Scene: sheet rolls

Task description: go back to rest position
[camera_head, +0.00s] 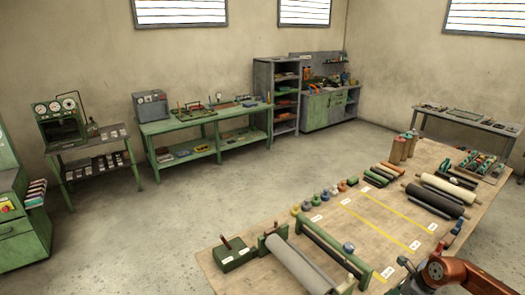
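My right arm comes in at the lower right corner, over the front edge of the wooden table (262,268). Dark parts at its end, which look like my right gripper (408,278), are partly cut off by the bottom of the picture. I cannot make out its fingers or anything held in them. My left arm and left gripper are not in view. A grey sheet roll (298,266) lies at the near end of the table, beside a green frame (332,245). A cream roll (448,187) and a black roll (434,201) lie at the far right.
A green box (234,255) stands at the table's left corner. Several small coloured spools line the back edge. The taped middle (378,222) is mostly clear. Green workbenches (205,124) stand along the wall, with open floor (190,205) between them and the table.

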